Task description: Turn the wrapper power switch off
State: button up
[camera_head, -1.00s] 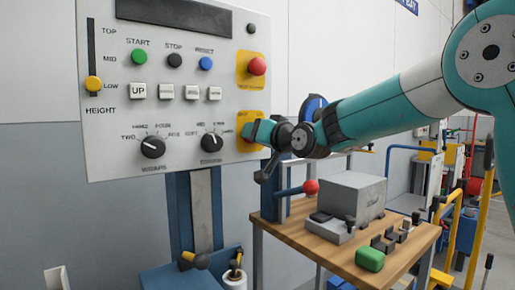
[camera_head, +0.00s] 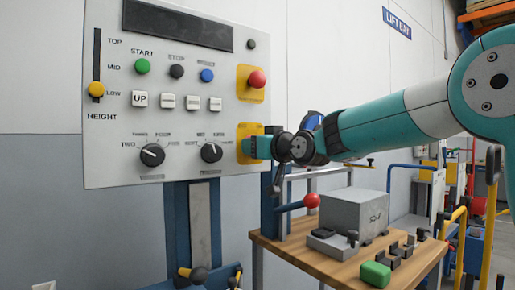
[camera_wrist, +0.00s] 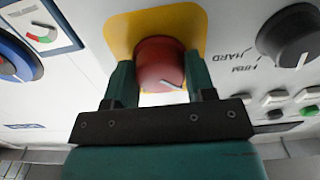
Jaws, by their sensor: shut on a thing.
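The power switch is a red round knob (camera_wrist: 158,62) with a white mark, on a yellow plate (camera_wrist: 200,20) in the wrist view. My gripper (camera_wrist: 161,76) has its two teal fingers on either side of the knob, shut on it. In the head view, my gripper (camera_head: 250,148) reaches from the right to the lower yellow plate (camera_head: 242,130) on the grey control panel (camera_head: 110,165). The fingers hide the knob there. The white mark lies slanted on the knob in the wrist view.
A red button (camera_head: 256,79) sits on another yellow plate above. A black dial (camera_head: 211,152) lies left of my gripper. Below right, a wooden table (camera_head: 350,275) holds a grey box (camera_head: 355,212), a green block (camera_head: 376,274) and a red-balled lever (camera_head: 311,200).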

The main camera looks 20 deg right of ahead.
jog(key=shift+r, duration=0.1)
jog(key=o, duration=0.9)
jog(key=shift+a, duration=0.1)
jog(key=b+v, duration=0.2)
jog(key=v, duration=1.5)
jog(key=shift+s, duration=0.2)
